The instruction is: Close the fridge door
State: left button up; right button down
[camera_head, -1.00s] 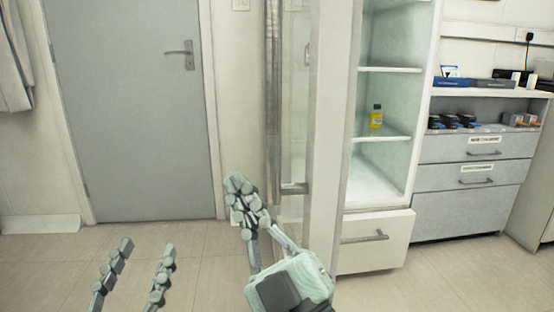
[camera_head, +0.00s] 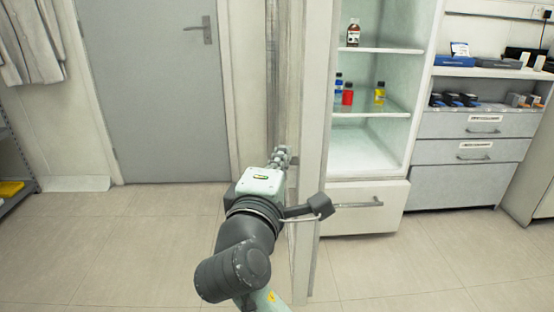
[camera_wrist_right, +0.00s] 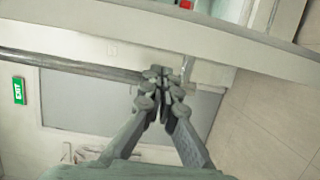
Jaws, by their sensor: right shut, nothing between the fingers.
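The fridge (camera_head: 425,75) stands open, with bottles on its lit shelves. Its door (camera_head: 316,100) is swung out toward me and seen nearly edge-on. A long vertical metal handle (camera_head: 272,70) runs along the door's outer side, and its lower end is hidden behind my gripper. My right gripper (camera_head: 283,155) is on the handle side of the door, close to the handle's lower part. In the right wrist view its fingers (camera_wrist_right: 163,78) are together and empty, near the handle bar (camera_wrist_right: 75,66) and door frame (camera_wrist_right: 210,42). I cannot tell whether they touch. My left gripper is out of view.
A drawer (camera_head: 375,215) with a bar handle is below the fridge compartment. A grey counter with drawers (camera_head: 470,150) stands to its right. A closed grey room door (camera_head: 150,90) is at the left. The tiled floor (camera_head: 110,240) between is clear.

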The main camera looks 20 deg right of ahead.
jog(key=shift+x, duration=3.05)
